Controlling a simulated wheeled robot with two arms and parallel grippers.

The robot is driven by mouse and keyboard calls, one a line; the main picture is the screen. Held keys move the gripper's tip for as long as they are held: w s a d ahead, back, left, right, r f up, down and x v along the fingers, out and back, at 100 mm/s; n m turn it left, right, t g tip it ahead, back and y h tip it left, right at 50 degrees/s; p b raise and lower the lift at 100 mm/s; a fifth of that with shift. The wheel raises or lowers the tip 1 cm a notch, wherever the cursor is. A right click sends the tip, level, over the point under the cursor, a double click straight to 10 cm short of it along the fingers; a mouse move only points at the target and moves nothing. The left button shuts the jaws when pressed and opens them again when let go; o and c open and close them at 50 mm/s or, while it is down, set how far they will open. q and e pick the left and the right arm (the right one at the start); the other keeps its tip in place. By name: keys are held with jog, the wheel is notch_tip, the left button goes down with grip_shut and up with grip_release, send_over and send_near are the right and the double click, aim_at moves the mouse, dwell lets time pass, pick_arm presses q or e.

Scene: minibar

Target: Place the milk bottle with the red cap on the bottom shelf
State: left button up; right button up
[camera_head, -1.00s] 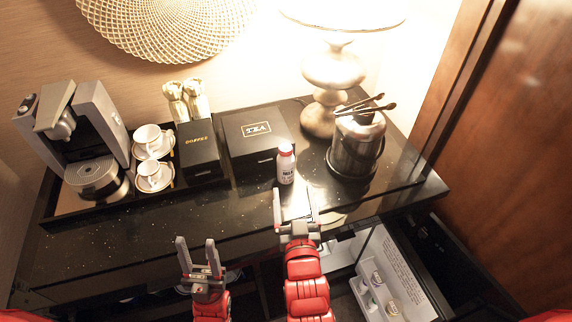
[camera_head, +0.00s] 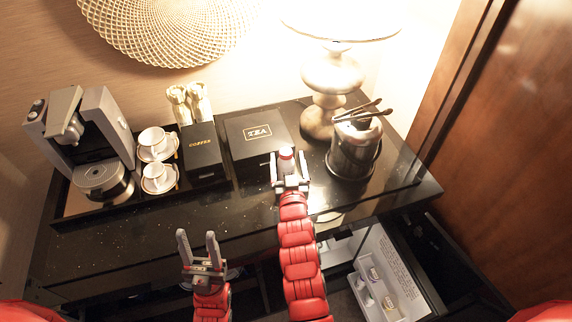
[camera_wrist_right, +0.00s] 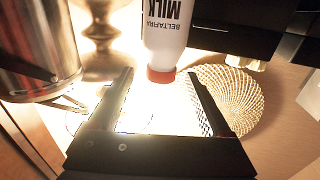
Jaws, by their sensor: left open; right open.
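The milk bottle is white with a red cap. It stands upright on the black counter in front of the tea box, and in the head view its cap (camera_head: 286,153) shows between my right gripper's fingers. In the right wrist view the bottle (camera_wrist_right: 167,32) appears upside down. My right gripper (camera_head: 290,160) is open, with a finger on each side of the bottle; contact is not clear. My left gripper (camera_head: 197,238) is open and empty in front of the counter. The open minibar (camera_head: 385,255) is below the counter at right; its bottom shelf is not clearly visible.
The tea box (camera_head: 257,134) stands behind the bottle, the coffee box (camera_head: 202,150) to its left. A metal ice bucket with tongs (camera_head: 354,150) and a lamp (camera_head: 330,75) are close on the right. Small bottles (camera_head: 373,274) sit inside the minibar.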

jog(key=shift+w+a+f+p, duration=0.1)
jog(key=shift+w+p, duration=0.1)
jog(key=shift+w, duration=0.65)
jog(key=shift+w+a+f+p, duration=0.1)
jog(key=shift+w+p, duration=0.05)
jog(key=shift+w, duration=0.65)
jog(key=shift+r, duration=0.1)
jog(key=shift+c, duration=0.3)
grip_shut()
